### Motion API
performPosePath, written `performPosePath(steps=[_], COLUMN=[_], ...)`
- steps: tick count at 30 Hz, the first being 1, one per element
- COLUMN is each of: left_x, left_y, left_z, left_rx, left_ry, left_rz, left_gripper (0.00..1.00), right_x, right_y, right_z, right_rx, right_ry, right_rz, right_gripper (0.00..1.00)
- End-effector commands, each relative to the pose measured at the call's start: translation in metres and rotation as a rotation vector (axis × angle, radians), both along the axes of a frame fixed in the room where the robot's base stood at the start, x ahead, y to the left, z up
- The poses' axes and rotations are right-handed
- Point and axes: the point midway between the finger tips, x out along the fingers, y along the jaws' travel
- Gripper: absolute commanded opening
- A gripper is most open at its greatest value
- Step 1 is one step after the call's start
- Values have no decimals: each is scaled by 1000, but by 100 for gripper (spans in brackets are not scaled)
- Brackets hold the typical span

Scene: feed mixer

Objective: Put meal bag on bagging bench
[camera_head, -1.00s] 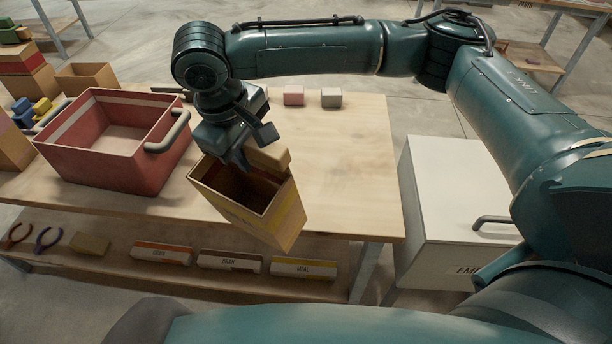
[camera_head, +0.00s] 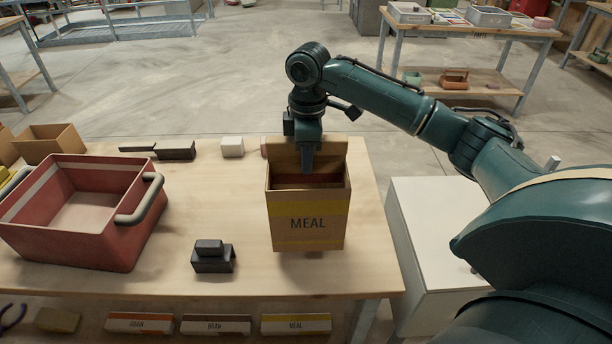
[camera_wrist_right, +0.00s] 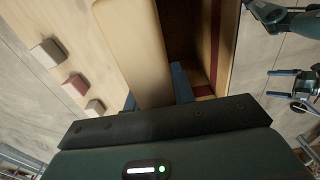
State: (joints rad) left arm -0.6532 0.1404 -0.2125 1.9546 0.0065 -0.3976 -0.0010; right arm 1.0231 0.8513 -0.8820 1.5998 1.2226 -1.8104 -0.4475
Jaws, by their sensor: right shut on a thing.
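The meal bag (camera_head: 308,224) is a tan open-topped box with yellow bands and the word MEAL on its front. It is upright over the right part of the wooden bench (camera_head: 355,262). I cannot tell whether its base touches the top. My right gripper (camera_head: 307,170) is shut on the raised tan back part of the bag, reaching down from behind. In the right wrist view, its blue fingers (camera_wrist_right: 160,92) sit on either side of that tan part (camera_wrist_right: 140,45). The bag's inside is mostly dark. My left gripper is not in view.
A red crate (camera_head: 70,230) with a grey handle stands on the left. A dark block (camera_head: 213,257) lies left of the bag. A white block (camera_head: 232,147) and dark pieces (camera_head: 176,150) lie at the back. A white cabinet (camera_head: 435,245) stands to the right.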

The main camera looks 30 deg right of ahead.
Motion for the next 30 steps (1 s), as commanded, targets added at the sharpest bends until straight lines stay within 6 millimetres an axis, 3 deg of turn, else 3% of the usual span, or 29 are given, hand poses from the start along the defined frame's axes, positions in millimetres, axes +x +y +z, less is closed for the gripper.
performPosePath(steps=[10,20,21,28,30], left_x=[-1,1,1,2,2], left_y=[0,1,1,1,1], left_z=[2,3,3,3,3], left_rx=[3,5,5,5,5], left_ry=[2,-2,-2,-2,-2], left_rz=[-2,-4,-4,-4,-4], left_gripper=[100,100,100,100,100], right_x=[0,0,0,0,0], right_y=[0,1,1,1,1], right_z=[-38,-42,-42,-41,-41], right_rx=[0,1,0,0,0], right_ry=[1,1,0,0,0], right_rz=[-1,-1,0,0,0], right_gripper=[3,3,26,45,47])
